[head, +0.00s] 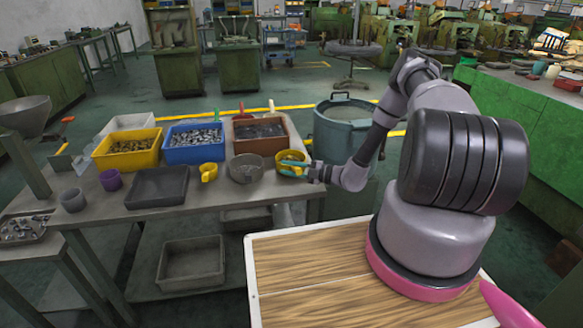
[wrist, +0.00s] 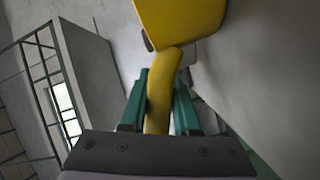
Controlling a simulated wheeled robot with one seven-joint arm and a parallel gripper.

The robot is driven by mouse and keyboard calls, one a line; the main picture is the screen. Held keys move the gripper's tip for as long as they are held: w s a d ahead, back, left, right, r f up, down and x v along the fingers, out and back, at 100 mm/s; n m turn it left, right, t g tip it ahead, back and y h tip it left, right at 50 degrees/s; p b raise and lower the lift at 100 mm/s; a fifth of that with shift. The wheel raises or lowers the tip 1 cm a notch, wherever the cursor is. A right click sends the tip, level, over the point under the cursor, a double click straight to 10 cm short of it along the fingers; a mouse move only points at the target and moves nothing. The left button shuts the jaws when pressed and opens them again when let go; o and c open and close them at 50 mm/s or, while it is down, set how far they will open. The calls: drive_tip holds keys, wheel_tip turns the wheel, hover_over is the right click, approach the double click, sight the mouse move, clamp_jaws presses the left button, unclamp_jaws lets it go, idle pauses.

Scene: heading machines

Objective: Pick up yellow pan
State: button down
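The yellow pan (head: 292,157) is at the right end of the grey table in the head view, beside a grey round pan. In the wrist view the yellow pan (wrist: 180,18) fills the top, with its handle running down between the fingers. My gripper (head: 308,170) reaches it from the right, with green fingers. In the wrist view my gripper (wrist: 167,85) has one finger along each side of the handle and looks shut on it. I cannot tell whether the pan is resting on the table or slightly raised.
The grey round pan (head: 246,168) is close on the left. A brown bin (head: 262,145) stands behind, with blue (head: 193,154) and yellow (head: 127,160) bins further left. A yellow scoop (head: 208,172) and dark tray (head: 157,187) lie in front. A large teal drum (head: 338,140) stands right of the table.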

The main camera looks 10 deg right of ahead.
idle(0.3)
wheel_tip(320, 180, up, 10)
idle(0.5)
idle(0.8)
